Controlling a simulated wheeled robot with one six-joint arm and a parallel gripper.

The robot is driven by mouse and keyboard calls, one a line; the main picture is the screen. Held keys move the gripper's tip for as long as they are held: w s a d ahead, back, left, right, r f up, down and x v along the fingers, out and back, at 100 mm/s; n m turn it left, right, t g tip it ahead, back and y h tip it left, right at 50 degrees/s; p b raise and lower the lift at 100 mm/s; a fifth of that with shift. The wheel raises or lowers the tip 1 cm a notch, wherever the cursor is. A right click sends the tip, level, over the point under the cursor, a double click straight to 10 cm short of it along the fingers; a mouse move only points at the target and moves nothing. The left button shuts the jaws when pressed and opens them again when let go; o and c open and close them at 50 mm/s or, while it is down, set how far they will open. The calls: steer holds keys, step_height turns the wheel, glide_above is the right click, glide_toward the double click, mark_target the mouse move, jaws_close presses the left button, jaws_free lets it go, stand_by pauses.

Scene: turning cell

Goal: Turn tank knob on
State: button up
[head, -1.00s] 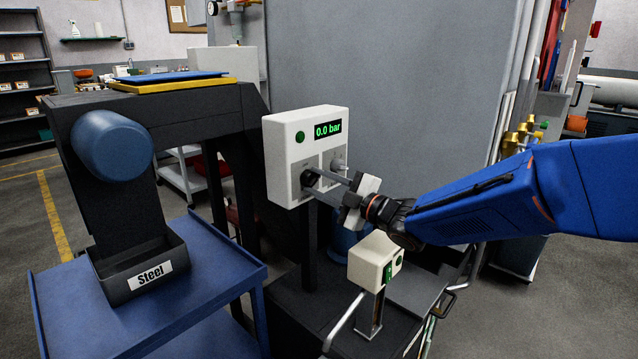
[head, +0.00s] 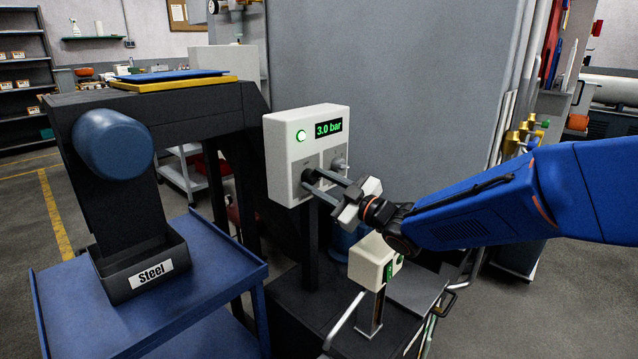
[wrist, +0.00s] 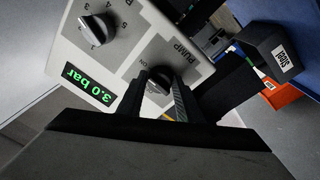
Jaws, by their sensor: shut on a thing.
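A white control box (head: 291,155) on a post carries a display (head: 328,128) reading "3.0 bar" and a bright green lamp (head: 299,134). Its lower face has two knobs. My gripper (head: 314,186) is shut on the left knob (head: 309,175), whose label in the wrist view reads "PUMP". That knob (wrist: 158,82) sits between my fingers in the wrist view, partly hidden by them. The other knob (head: 339,163), with a numbered scale, is free; it shows fully in the wrist view (wrist: 97,29). No label reading "tank" is legible.
A blue cart (head: 215,270) with a black bin marked "Steel" (head: 136,281) stands at left. A large grey cabinet (head: 420,90) rises behind the control box.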

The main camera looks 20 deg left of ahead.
steer(key=shift+f, duration=0.15)
steer(key=o, duration=1)
steer(key=v, duration=1.7)
steer(key=shift+d, duration=0.25)
